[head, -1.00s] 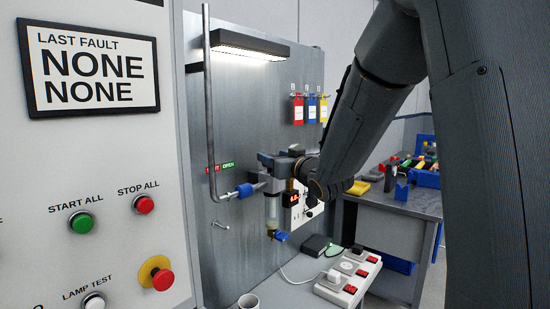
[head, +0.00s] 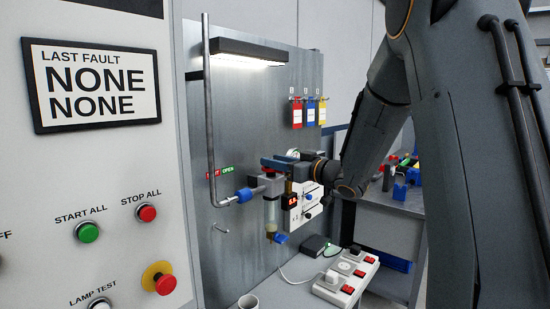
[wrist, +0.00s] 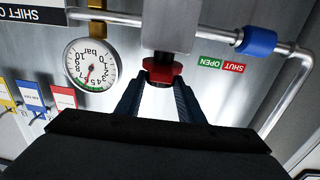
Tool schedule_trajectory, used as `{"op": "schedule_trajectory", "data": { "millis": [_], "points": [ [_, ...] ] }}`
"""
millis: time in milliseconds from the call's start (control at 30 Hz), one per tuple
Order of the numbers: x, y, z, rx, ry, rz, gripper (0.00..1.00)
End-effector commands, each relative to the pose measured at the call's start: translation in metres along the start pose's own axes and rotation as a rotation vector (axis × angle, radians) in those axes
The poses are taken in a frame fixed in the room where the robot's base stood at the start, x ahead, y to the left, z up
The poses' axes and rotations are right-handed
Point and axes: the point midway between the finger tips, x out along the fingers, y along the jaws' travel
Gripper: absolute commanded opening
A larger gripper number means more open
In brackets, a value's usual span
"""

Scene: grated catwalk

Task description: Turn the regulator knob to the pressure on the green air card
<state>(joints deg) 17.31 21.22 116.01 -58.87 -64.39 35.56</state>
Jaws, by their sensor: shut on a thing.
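The red regulator knob (wrist: 163,72) sits on the grey regulator block (wrist: 168,25) in the wrist view, which is upside down. My gripper (wrist: 160,82) is shut on the knob, a dark finger on each side. In the head view my gripper (head: 270,163) is at the regulator body (head: 268,185) and hides the knob. The round white gauge (wrist: 90,64), marked in bar, is beside the knob. Its red needle points toward the numbers by the green arc, around the middle of the scale; the exact reading is unclear. I cannot make out a green air card.
A pipe with a blue collar (wrist: 260,40) runs beside the regulator. Red, blue and yellow tags (head: 311,112) hang on the panel. A power strip (head: 345,280) and a dark box (head: 314,244) lie on the bench below. A control cabinet (head: 100,200) stands at left.

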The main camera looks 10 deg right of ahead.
Motion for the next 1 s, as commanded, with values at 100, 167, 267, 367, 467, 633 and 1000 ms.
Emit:
{"op": "schedule_trajectory", "data": {
  "millis": [100, 167, 267, 367, 467, 633, 1000],
  "points": [
    [-0.0005, 0.0038, -0.0002, 0.002, -0.001, -0.086, 0.12],
    [-0.0001, 0.0041, 0.0000, 0.000, -0.001, -0.127, 0.12],
    [0.0001, 0.0052, 0.0004, 0.001, -0.001, -0.186, 0.12],
    [0.0007, 0.0056, 0.0001, 0.000, 0.000, -0.234, 0.12],
    [0.0010, 0.0058, 0.0002, 0.000, 0.000, -0.270, 0.12],
    [0.0012, 0.0061, 0.0004, 0.000, 0.000, -0.303, 0.12],
    [0.0013, 0.0059, -0.0001, 0.000, 0.001, -0.312, 0.12]
  ]
}}
